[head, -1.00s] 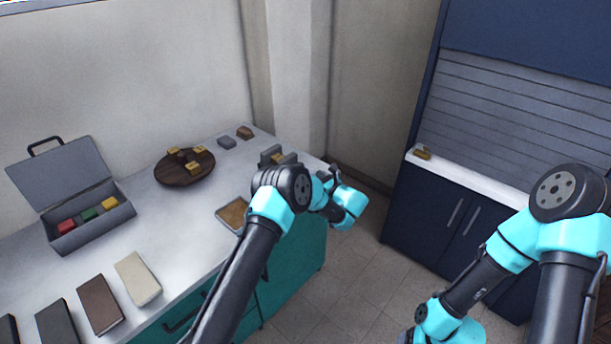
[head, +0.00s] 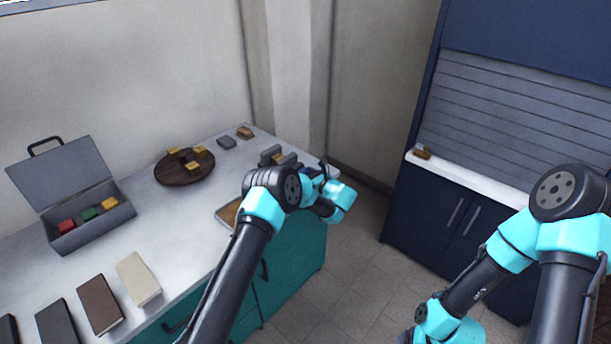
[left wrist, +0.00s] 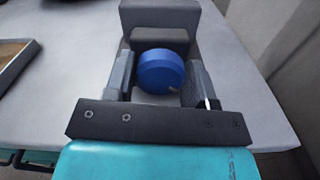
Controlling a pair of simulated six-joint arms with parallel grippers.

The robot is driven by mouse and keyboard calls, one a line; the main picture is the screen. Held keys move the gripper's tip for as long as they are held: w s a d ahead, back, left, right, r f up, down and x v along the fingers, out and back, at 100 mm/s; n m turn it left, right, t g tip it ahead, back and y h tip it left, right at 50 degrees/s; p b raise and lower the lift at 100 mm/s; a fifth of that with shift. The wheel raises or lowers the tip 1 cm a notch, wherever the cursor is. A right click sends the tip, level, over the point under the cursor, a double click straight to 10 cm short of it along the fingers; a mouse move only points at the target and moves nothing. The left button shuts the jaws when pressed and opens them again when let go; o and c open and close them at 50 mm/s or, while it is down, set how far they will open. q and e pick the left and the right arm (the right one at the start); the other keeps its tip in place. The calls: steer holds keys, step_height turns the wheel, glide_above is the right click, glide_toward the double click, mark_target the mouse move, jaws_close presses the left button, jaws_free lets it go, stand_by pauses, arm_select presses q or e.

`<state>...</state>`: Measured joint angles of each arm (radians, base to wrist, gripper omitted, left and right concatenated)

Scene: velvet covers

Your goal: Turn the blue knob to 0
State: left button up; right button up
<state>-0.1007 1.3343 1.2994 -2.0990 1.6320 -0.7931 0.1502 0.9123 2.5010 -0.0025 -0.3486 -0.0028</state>
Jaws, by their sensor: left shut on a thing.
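The blue knob (left wrist: 160,72) shows in the left wrist view on the front of a dark grey block (left wrist: 160,38). A small light mark shows near its lower right edge; I cannot read any scale or a 0. My left gripper (left wrist: 164,78) has one finger on each side of the knob and is shut on it. In the head view the left gripper (head: 314,172) is at the counter's far right corner, by the grey block (head: 276,156), and the arm hides the knob. My right gripper is out of view below the frame.
The grey counter (head: 190,235) carries an open case (head: 85,222) with coloured blocks, a round wooden board (head: 185,168), several books (head: 138,276) and a shallow tray (head: 228,213). A blue cabinet (head: 430,210) stands at the right, with open floor between.

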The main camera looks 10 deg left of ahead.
arm_select(q)
steer(key=c, duration=0.3)
steer(key=shift+n, duration=0.3)
steer(key=shift+n, duration=1.1)
steer(key=o, duration=0.9)
steer(key=v, duration=1.7)
steer(key=shift+s+d, duration=0.1)
steer(key=shift+d, duration=0.15)
